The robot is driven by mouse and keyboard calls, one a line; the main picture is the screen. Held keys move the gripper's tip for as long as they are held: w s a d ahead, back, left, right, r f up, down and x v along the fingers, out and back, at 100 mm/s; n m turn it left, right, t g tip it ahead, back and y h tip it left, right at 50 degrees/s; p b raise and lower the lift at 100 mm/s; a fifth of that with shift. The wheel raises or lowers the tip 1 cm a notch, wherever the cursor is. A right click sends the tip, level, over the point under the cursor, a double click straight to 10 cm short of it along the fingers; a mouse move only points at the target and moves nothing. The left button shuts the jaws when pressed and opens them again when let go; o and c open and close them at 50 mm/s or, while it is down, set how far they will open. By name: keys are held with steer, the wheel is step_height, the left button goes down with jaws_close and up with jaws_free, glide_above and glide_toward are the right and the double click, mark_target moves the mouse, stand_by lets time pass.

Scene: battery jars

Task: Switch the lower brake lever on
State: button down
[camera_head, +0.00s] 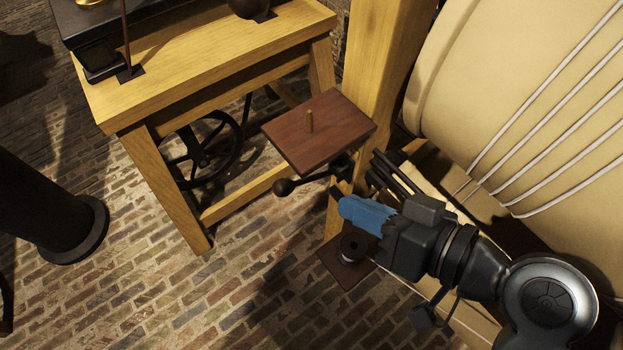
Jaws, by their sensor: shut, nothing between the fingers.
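A black lever with a round ball knob (284,187) sticks out to the left from under a reddish-brown wooden plate (318,140). A smaller wooden plate (338,270) lies lower, near the foot of the post, with a round black piece (352,247) on it. I cannot tell whether that piece belongs to a second lever. My gripper (356,212), black with blue fingers, is shut and empty. In the picture it lies right of the ball knob and just above the round black piece, apart from the knob. My gripper and wrist hide part of the area behind them.
A wooden post (382,65) stands behind the plate. A large cream drum wound with pale cord (520,90) fills the upper right. A wooden table (200,70) with a dark spoked wheel (205,148) beneath stands left.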

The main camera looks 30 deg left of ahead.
mark_target(290, 189)
steer(key=p+x, duration=0.1)
steer(key=x, duration=0.9)
steer(key=shift+a, duration=0.1)
steer(key=shift+s+a+f+n+t+b, duration=0.15)
steer(key=shift+s+f+n+t+b, duration=0.25)
steer(key=shift+f+b, duration=0.25)
step_height(290, 189, down, 12)
steer(key=s+n+t+h+b, duration=0.2)
steer(key=n+t+b, duration=0.3)
steer(key=b, duration=0.5)
steer(key=shift+s+a+n, duration=0.15)
steer(key=shift+a+n, duration=0.3)
steer(key=shift+n, duration=0.35)
steer(key=shift+d+h, duration=0.1)
steer(key=shift+h, duration=0.2)
steer(key=shift+d, duration=0.1)
